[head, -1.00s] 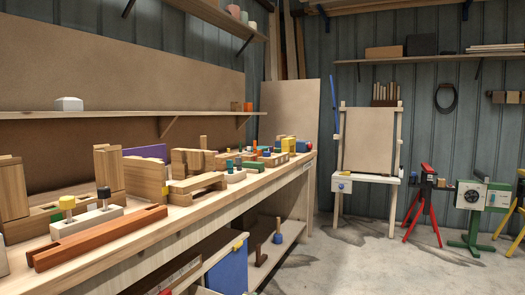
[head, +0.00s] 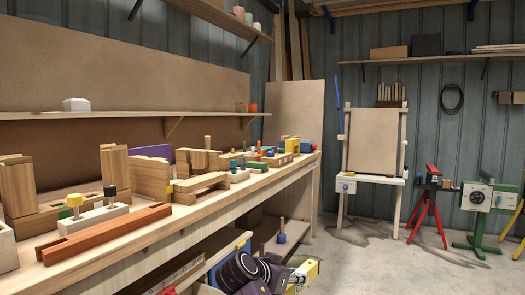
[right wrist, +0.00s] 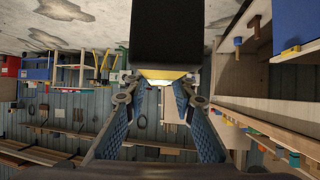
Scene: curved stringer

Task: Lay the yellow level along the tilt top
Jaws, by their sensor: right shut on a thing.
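My right gripper (head: 278,273) shows dark at the bottom of the head view, beside the lower part of the bench. It is shut on the yellow level (head: 303,275), whose yellow end sticks out to the right. In the right wrist view the blue-padded fingers of my right gripper (right wrist: 160,90) close around a thing with a yellow edge (right wrist: 163,74), below a large black shape. A pale brown board (head: 373,141) stands upright on a white table against the back wall; I cannot tell whether it is the tilt top. My left gripper is out of view.
A long wooden bench (head: 150,232) with blocks and a red-brown grooved bar (head: 105,233) runs along the left. A blue box (head: 228,262) is under it. A red stand (head: 430,205) and a green machine (head: 485,205) stand at right. The concrete floor (head: 365,250) between is open.

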